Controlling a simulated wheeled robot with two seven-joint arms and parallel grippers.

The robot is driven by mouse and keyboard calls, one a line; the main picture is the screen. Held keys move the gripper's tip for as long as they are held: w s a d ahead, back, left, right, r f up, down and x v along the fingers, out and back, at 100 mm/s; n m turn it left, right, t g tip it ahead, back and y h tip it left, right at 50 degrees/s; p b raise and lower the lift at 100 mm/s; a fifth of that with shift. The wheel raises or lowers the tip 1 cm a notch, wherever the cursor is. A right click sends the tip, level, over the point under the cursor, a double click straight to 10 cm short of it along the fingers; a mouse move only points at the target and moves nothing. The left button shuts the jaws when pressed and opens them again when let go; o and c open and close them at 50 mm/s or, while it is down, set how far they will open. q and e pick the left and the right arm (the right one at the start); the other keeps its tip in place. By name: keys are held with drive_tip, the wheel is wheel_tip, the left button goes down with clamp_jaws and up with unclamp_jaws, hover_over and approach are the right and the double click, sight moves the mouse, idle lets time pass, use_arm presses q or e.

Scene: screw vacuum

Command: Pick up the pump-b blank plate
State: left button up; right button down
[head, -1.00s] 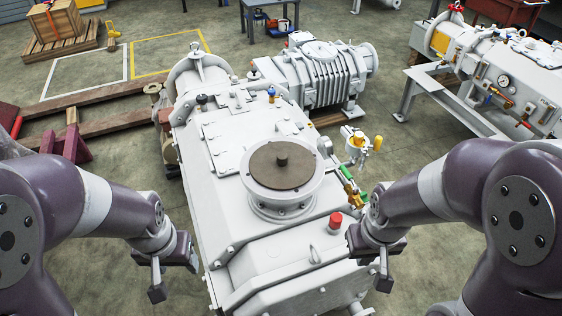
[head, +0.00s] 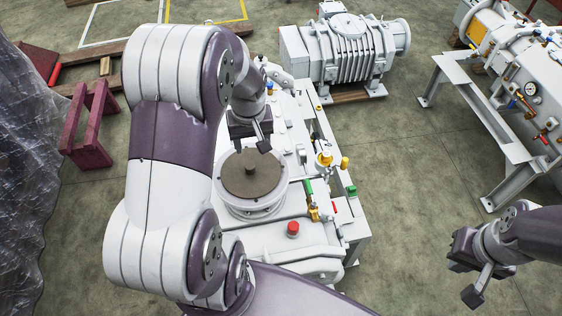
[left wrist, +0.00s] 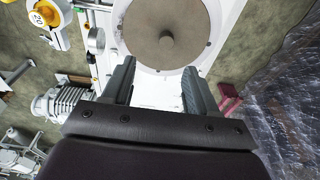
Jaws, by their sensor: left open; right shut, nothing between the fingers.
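The blank plate (head: 250,176) is a round brown disc with a small central knob. It lies flat on the round grey flange (head: 262,209) on top of the pump. The plate also shows at the top of the left wrist view (left wrist: 150,30), partly cut off by the frame edge. My left gripper (head: 262,140) is open and empty, just beyond the plate's far edge and apparently above it. In the left wrist view its two fingers (left wrist: 158,68) are apart, with the knob ahead of them. My right gripper (head: 473,293) is shut and empty, well right of the pump.
A red cap (head: 293,229) and yellow and green valves (head: 312,200) stand right of the flange. A ribbed grey blower (head: 345,50) stands behind. Plastic sheeting (head: 25,180) hangs at the left. Open floor (head: 420,170) lies between the pump and my right arm.

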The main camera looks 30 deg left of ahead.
sight(250, 166)
use_arm(q)
drive_tip(key=f+p, duration=0.1)
drive_tip(key=f, duration=0.2)
drive_tip(key=a+f+p, duration=0.1)
drive_tip(key=f, duration=0.1)
drive_tip(key=f+p, duration=0.1)
drive_tip(key=f, duration=0.2)
drive_tip(key=shift+w+a+f+p, duration=0.15)
drive_tip(key=shift+w+f+p, duration=0.1)
drive_tip(key=shift+f+p, duration=0.05)
drive_tip(key=shift+s+a+f, duration=0.1)
drive_tip(key=shift+a+f, duration=0.1)
drive_tip(key=shift+f, duration=0.4)
drive_tip(key=shift+a+f, duration=0.15)
drive_tip(key=shift+f, duration=0.45)
drive_tip(key=shift+a+f, duration=0.15)
drive_tip(key=shift+a, duration=0.05)
drive_tip(key=shift+d, duration=0.25)
clamp_jaws()
drive_tip(key=shift+a, duration=0.1)
use_arm(e)
drive_tip(key=r, duration=0.3)
drive_tip(key=a+r, duration=0.1)
drive_tip(key=shift+s+r, duration=0.2)
drive_tip(key=shift+s, duration=0.2)
